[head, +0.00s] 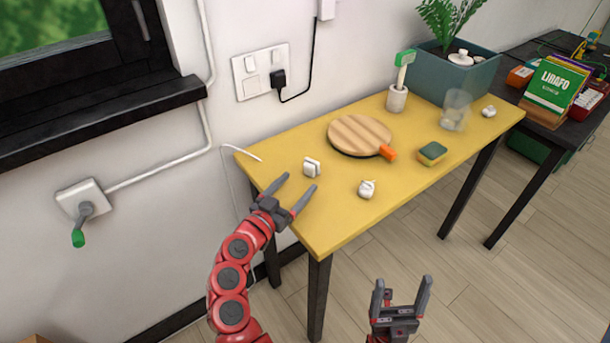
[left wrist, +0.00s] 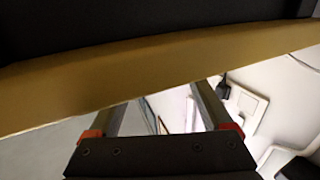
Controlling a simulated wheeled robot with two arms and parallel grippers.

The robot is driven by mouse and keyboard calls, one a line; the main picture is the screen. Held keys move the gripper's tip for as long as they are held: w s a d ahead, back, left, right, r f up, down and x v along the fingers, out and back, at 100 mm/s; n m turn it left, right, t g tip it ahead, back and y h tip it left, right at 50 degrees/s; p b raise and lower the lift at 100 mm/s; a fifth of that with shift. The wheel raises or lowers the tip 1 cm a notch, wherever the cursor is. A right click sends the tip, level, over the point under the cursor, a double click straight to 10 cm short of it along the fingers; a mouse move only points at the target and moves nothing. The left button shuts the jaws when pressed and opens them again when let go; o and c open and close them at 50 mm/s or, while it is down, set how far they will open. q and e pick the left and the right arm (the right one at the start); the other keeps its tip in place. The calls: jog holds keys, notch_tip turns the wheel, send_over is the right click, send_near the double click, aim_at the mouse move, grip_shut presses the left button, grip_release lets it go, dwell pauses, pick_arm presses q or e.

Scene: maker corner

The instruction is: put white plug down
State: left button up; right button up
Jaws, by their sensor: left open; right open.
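A small white plug (head: 311,167) stands on the yellow table (head: 335,225) near its left end. My left gripper (head: 300,181) is open, its fingertips just in front of this plug, with nothing seen between them. In the left wrist view the left gripper (left wrist: 158,100) is also spread, its fingers partly hidden by a brown edge; no plug shows there. A second small white piece (head: 366,189) lies nearer the front edge, and a third (head: 488,111) at the far right; I cannot tell exactly what these are. My right gripper (head: 403,287) is open and empty, low in front of the table.
A round wooden board (head: 358,133) with an orange handle, a sponge (head: 432,153), a clear cup (head: 455,110), a brush in a holder (head: 397,98) and a planter (head: 455,77) occupy the table. A wall socket (head: 253,75) holds a black plug (head: 278,80). The table's front left is clear.

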pick_arm(q)
jog(key=v, duration=0.6)
jog(key=shift+r+b, duration=0.25)
jog(key=shift+b, duration=0.05)
jog(key=shift+w+a, duration=0.1)
jog(key=shift+a, duration=0.05)
